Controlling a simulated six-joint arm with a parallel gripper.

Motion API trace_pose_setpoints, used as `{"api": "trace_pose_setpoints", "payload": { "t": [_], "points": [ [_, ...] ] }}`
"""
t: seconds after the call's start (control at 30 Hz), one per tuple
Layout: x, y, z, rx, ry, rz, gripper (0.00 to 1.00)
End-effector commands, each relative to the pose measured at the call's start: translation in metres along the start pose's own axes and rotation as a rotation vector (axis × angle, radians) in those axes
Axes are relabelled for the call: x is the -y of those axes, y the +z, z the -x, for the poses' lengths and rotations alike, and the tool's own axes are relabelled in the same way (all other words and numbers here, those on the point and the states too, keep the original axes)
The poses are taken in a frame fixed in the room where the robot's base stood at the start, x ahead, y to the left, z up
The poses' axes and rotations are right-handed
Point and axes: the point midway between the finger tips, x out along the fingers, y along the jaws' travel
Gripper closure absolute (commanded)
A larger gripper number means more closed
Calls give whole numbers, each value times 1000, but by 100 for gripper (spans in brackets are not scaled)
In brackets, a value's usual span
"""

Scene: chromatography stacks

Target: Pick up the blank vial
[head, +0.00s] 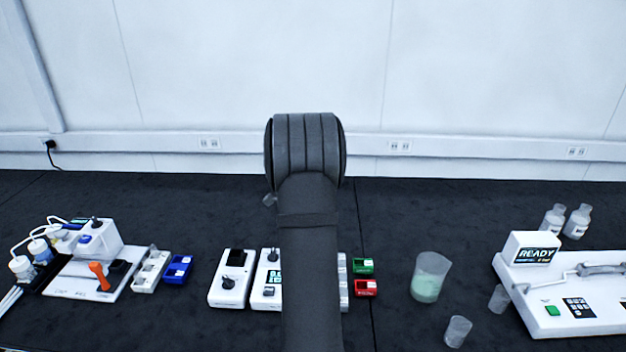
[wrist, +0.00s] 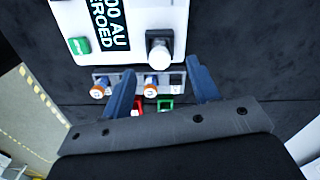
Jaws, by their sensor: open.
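In the wrist view, my gripper (wrist: 161,88) is open, its two blue fingers apart with nothing held between them. A light grey rack (wrist: 124,84) lies beyond the fingers and holds two small vials with orange-and-white tops. The other vial (wrist: 98,92) is left of the left finger. I cannot read a label that tells which is the blank. In the head view, my arm hides the gripper and most of the rack (head: 343,290).
Small red (head: 366,288) and green (head: 362,266) trays are right of the rack. A beaker (head: 430,276) of pale green liquid stands further right. Dark bench behind my arm is largely clear.

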Motion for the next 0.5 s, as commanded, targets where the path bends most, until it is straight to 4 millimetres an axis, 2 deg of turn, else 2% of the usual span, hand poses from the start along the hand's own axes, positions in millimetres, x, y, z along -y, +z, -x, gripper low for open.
{"api": "trace_pose_setpoints", "payload": {
  "t": [0.27, 0.37, 0.5],
  "points": [
    [0, 0, 2, 0, -1, -3, 50],
    [3, 0, 26, -1, -7, -57, 50],
    [3, 0, 87, 0, -8, -207, 50]
  ]
}}
